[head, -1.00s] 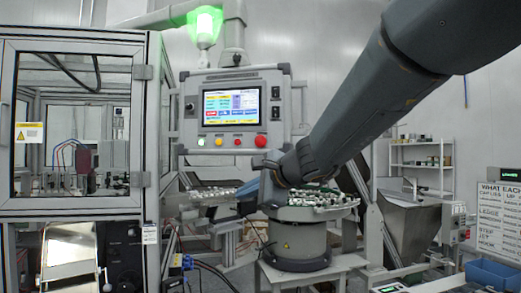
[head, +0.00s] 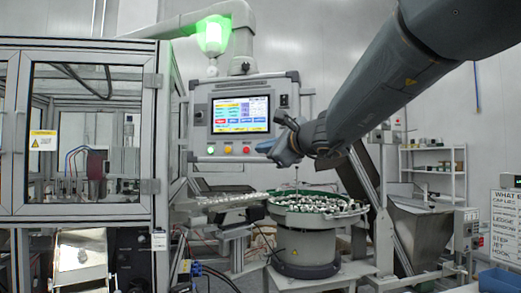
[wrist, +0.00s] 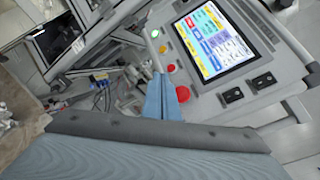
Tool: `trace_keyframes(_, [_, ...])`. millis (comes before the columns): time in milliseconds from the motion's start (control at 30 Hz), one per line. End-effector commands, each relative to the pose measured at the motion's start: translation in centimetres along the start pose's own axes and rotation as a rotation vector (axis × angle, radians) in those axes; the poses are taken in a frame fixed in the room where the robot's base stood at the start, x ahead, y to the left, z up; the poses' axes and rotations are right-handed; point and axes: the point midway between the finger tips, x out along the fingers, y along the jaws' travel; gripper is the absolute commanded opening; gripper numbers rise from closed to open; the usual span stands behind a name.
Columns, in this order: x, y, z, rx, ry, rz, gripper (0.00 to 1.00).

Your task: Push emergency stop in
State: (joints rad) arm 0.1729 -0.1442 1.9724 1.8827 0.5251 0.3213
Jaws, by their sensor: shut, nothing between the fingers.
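The emergency stop (wrist: 183,93) is the larger red mushroom button at the end of the panel's button row. In the wrist view it shows just right of my gripper's blue fingers (wrist: 160,82). In the head view the emergency stop (head: 265,147) shows beside the left edge of my gripper (head: 284,150), which partly covers that area. My gripper is shut and empty, in front of the panel's lower right. Whether it touches the panel cannot be told.
The control panel (head: 205,125) has a lit screen (head: 240,114) and smaller green, yellow and red (wrist: 171,68) buttons. Black switches (wrist: 263,80) sit nearby. A bowl feeder (head: 307,245) stands below my gripper. A glazed machine enclosure (head: 160,130) is left.

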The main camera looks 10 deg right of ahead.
Motion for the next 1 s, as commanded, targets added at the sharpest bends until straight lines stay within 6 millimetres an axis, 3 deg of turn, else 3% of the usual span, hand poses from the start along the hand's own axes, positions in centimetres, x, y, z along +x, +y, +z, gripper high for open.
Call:
trace_keyframes(533, [4.7, -3.3, -3.4, -0.001, 0.0, 0.0, 0.0])
trace_keyframes(1000, [5.4, -4.0, -3.9, -0.001, -0.001, 0.0, 0.0])
